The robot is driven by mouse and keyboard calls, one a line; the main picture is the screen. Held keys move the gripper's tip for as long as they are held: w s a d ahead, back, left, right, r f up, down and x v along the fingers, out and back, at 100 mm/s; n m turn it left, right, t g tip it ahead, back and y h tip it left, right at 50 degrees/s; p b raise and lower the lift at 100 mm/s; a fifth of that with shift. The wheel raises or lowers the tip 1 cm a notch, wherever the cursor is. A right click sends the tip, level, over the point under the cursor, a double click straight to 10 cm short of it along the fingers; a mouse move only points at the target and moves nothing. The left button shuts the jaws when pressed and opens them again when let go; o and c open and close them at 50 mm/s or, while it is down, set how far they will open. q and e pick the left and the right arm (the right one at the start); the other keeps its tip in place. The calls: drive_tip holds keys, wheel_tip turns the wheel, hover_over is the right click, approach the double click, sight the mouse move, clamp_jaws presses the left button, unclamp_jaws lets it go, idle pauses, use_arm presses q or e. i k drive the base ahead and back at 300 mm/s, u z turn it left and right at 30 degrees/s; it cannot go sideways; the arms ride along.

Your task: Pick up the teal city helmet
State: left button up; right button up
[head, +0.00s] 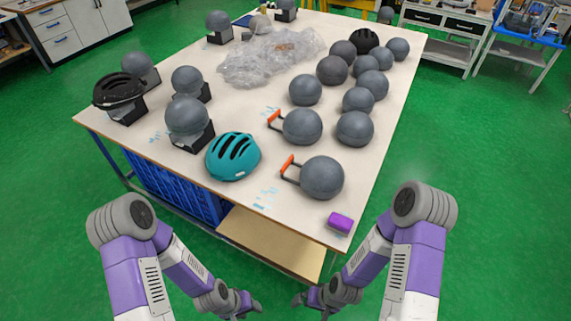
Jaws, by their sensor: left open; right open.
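The teal city helmet (233,157) lies near the front left edge of the table, with dark vent slots on its shell. It is beside a grey ball on a black block (188,124). My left gripper (257,305) is low in front of the table, open and empty, well apart from the helmet. My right gripper (297,300) is to its right, also low in front of the table, open and empty. Both grippers are small in the picture and close to each other.
The table (270,196) also holds several grey balls (322,177), two with orange handles, a purple block (340,222), a black helmet (118,89) and crumpled clear plastic (262,62). A blue crate (175,190) is under the table.

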sight(233, 155)
drive_tip(key=u, duration=1.9)
drive_tip(key=i, duration=2.05)
drive_tip(key=z, duration=3.5)
